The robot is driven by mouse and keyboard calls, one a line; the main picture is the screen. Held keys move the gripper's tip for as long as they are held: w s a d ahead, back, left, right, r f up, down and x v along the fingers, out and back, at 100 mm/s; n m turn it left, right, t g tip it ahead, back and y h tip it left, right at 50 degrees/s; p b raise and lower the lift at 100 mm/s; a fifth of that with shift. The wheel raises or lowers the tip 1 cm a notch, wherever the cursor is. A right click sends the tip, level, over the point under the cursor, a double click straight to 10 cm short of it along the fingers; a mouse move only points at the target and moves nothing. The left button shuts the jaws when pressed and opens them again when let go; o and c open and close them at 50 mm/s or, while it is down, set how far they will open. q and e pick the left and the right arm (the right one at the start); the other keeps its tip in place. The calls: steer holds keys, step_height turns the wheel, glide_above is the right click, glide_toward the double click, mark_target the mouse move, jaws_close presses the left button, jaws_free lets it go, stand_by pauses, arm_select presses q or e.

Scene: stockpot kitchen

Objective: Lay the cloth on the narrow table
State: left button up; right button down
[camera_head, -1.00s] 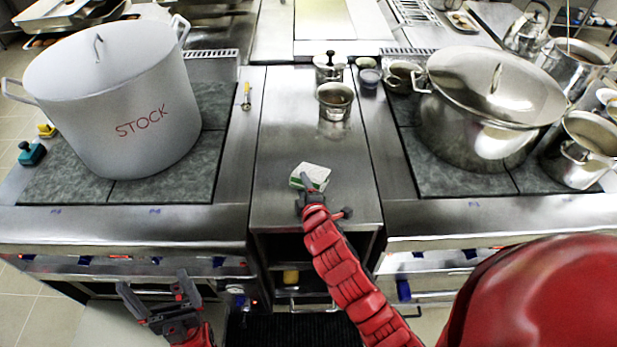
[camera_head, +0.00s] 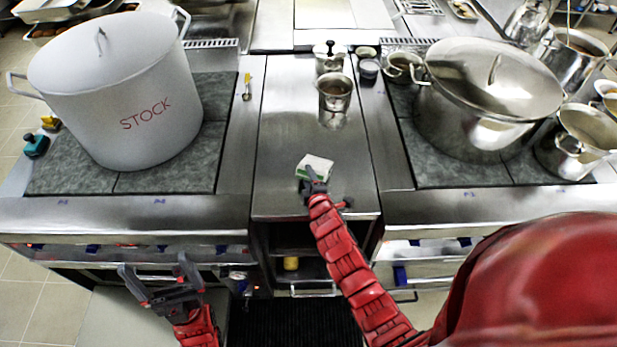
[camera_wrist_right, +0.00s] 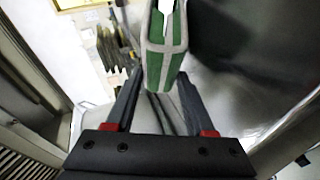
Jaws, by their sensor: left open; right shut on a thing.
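The cloth (camera_head: 318,165) is a small folded bundle, white and green, at the front part of the narrow steel table (camera_head: 285,195) between two stoves. My right gripper (camera_head: 313,184) is shut on the cloth's near side. The right wrist view shows the green cloth with pale stripes (camera_wrist_right: 164,45) between the fingers (camera_wrist_right: 158,85). I cannot tell whether the cloth touches the tabletop. My left gripper (camera_head: 156,274) is open and empty, in front of the left stove.
A white pot marked STOCK (camera_head: 115,95) stands on the left stove. A lidded steel pot (camera_head: 485,100) stands on the right stove. A small steel pot (camera_head: 335,92) and a lidded container (camera_head: 328,58) stand further back on the narrow table. The tabletop left of the cloth is bare.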

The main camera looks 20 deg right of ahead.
steer(key=shift+c, duration=1.3)
jaws_free()
steer(key=shift+f, duration=0.1)
